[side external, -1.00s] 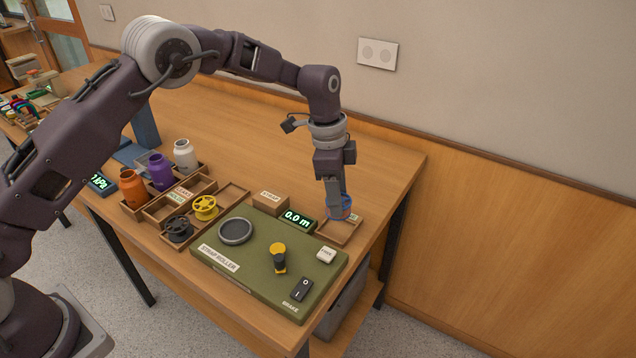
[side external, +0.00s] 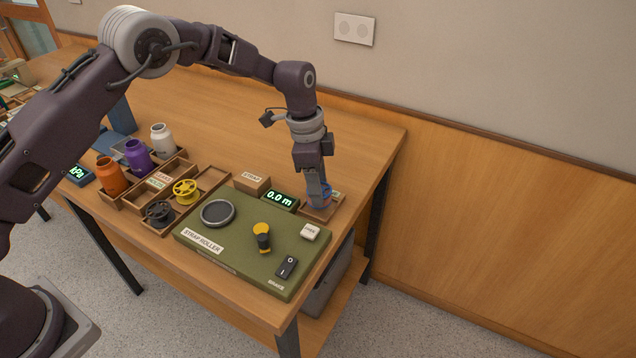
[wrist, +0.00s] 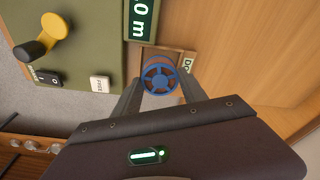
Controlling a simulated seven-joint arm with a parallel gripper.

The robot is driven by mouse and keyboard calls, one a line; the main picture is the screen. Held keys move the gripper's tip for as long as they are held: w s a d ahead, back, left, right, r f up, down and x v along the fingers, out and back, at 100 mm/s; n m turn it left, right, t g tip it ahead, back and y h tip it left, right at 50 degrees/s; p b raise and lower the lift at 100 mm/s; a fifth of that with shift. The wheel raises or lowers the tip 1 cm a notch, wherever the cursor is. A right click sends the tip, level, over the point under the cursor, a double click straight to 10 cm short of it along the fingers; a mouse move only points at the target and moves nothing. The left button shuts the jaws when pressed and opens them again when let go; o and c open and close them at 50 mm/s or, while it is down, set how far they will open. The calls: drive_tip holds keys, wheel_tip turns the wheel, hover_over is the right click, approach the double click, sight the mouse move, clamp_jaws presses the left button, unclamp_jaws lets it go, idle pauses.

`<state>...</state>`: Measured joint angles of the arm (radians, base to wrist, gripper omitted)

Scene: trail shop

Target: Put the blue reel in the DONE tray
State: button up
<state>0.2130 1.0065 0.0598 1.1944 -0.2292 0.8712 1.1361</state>
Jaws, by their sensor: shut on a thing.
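The blue reel (wrist: 160,76) is held between the fingertips of my gripper (wrist: 160,88), which is shut on it. In the wrist view its spoked face is toward the camera, with a reddish band behind the rim. In the side view the reel (side external: 319,197) is partly hidden by the fingers of my gripper (side external: 320,203). The small wooden DONE tray (side external: 327,213) lies right under the reel at the table's right edge. Its label (wrist: 187,63) is partly seen. I cannot tell whether the reel touches the tray floor.
The green strap roller board (side external: 240,245), with a yellow-topped crank (side external: 262,236), lies in front of the tray. A 0.0 m display (side external: 280,200) stands close by on the left. A divided wooden tray holds a yellow reel (side external: 186,191) and a dark reel (side external: 159,214).

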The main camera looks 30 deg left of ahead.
drive_tip(key=shift+f, duration=0.2)
idle(0.5)
drive_tip(key=shift+f, duration=0.35)
drive_tip(key=shift+f, duration=0.1)
drive_tip(key=shift+f, duration=0.3)
drive_tip(key=shift+f, duration=0.1)
idle(0.5)
drive_tip(key=o, duration=1.9)
